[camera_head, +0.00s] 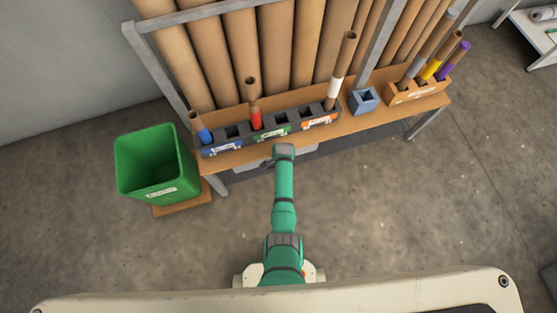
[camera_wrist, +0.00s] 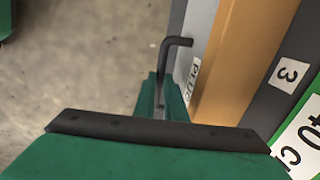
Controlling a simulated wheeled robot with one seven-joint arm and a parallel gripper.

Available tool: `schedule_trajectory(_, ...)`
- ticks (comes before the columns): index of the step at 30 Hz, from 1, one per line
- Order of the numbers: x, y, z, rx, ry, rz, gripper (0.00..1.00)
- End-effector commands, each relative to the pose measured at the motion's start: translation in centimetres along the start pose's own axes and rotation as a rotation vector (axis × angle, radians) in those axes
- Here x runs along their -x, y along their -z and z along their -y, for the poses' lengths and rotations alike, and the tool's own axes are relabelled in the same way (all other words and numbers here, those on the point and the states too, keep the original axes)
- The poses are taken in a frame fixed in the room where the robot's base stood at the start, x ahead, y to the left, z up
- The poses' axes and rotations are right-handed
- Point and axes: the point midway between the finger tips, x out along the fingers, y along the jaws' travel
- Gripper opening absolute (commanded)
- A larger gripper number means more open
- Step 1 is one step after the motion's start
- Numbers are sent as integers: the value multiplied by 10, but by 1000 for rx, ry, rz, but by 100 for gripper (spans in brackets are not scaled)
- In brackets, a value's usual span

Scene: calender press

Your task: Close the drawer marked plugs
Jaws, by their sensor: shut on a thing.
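The drawer marked plugs shows in the wrist view as a grey front (camera_wrist: 198,38) beside the bench's orange-brown edge. Its white label (camera_wrist: 192,80) is partly legible and partly hidden by my gripper. A black bar handle (camera_wrist: 176,41) stands out from the front. My gripper (camera_wrist: 160,95) is shut on this handle. In the head view, my wrist (camera_head: 284,151) is at the bench's front edge and hides the fingers. A light grey part (camera_head: 252,164) of the drawer shows beyond that edge. How far the drawer stands open is hard to tell.
The wooden bench (camera_head: 390,118) carries dark bins with blue, red and white-banded tubes, a small blue box (camera_head: 364,99) and a wooden holder (camera_head: 418,91). A green bin (camera_head: 153,160) stands to the left. The floor before the bench is clear.

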Motion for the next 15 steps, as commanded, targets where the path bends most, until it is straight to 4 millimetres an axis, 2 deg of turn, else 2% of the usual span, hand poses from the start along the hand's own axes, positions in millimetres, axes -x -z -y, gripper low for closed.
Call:
schedule_trajectory(1, 0, 0, 4, 2, 9, -1, 0)
schedule_trajectory(2, 1, 0, 4, 2, 9, -1, 18)
schedule_trajectory(3, 1, 0, 4, 2, 9, -1, 27)
schedule_trajectory(4, 1, 0, 4, 2, 9, -1, 30)
schedule_trajectory(15, 1, 0, 3, 1, 7, -1, 30)
